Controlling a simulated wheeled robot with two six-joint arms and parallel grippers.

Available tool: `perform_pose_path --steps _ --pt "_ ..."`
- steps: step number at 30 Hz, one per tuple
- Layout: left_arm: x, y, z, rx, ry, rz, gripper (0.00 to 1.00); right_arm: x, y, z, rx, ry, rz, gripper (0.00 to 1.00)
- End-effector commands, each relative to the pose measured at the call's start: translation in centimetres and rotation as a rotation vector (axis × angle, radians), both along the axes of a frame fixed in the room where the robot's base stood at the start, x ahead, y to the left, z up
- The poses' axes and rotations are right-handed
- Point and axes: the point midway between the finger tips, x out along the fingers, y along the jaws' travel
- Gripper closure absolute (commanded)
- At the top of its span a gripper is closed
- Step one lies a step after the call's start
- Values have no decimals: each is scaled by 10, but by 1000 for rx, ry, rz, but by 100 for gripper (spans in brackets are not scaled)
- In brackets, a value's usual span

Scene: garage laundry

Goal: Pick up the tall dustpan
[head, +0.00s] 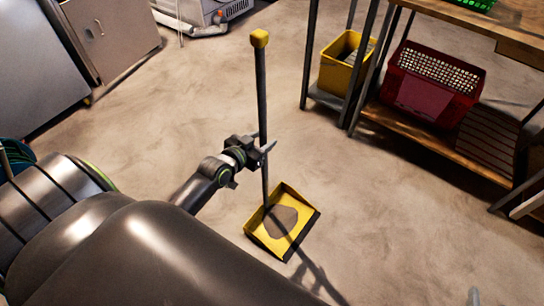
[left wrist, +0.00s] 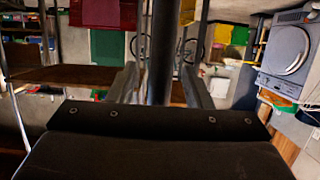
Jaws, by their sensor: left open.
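The tall dustpan stands upright on the concrete floor in the head view. It has a yellow pan (head: 283,220), a long dark handle (head: 261,92) and a yellow knob on top. A greyish-brown patch shows inside the pan. My left gripper (head: 264,150) is at the lower half of the handle, above the pan. In the left wrist view the dark handle (left wrist: 161,50) runs between the two fingers (left wrist: 160,88), which stand apart on either side of it. Whether either finger touches the handle cannot be told. My right gripper is not clearly in view.
Grey cabinets (head: 105,35) stand at the upper left. The floor around the dustpan is clear.

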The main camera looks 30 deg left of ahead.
Motion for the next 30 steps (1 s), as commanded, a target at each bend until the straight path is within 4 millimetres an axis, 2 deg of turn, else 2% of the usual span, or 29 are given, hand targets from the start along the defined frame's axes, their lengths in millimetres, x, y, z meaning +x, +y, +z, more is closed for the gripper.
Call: perform_pose_path --steps 1,9,13,20,30 --pt "7 0 -1 0 -2 0 55 5 -1 6 -11 -45 -2 55" --pt "24 -1 -7 0 1 0 55 19 -5 42 -59 -244 -11 55" --pt "27 -1 -7 1 1 0 55 20 -5 49 -68 -279 -12 55" --pt "27 -1 -7 1 1 0 55 20 -5 50 -68 -283 -12 55" --pt "26 -1 -7 1 1 0 98 20 -5 49 -68 -281 -12 55"
